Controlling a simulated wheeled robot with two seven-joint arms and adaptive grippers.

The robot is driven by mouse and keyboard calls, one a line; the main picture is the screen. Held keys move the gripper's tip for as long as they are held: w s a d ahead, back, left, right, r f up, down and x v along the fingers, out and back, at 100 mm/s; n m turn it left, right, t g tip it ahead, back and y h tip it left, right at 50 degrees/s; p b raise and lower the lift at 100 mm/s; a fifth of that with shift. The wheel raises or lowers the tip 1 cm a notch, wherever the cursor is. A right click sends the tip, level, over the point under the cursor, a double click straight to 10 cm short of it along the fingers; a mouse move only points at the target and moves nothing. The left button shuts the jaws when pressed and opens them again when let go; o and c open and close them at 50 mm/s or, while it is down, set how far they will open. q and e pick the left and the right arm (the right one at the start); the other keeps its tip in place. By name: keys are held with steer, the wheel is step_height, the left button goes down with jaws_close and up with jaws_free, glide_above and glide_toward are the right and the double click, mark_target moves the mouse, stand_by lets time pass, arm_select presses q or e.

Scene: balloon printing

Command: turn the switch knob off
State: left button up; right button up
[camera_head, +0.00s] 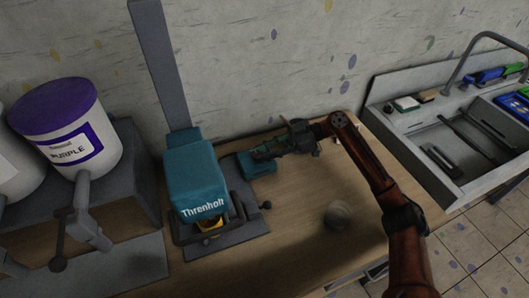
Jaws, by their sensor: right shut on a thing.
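A small teal box (260,168) lies on the wooden table beside the teal printing machine (193,180) marked "Threnholt". My right gripper (261,152) reaches in from the right, with its fingers at the top of the small box. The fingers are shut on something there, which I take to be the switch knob. The knob itself is hidden by the fingers, so I cannot tell its turn. My left gripper is not in view.
A white bucket (66,135) with a purple lid stands on a grey stand at the left. A round, dim object (338,214) sits on the table (300,235), with free room around it. A sink (455,135) with tools is at the right. The wall is close behind.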

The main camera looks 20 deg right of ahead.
steer(key=o, duration=1.1)
steer(key=v, duration=1.2)
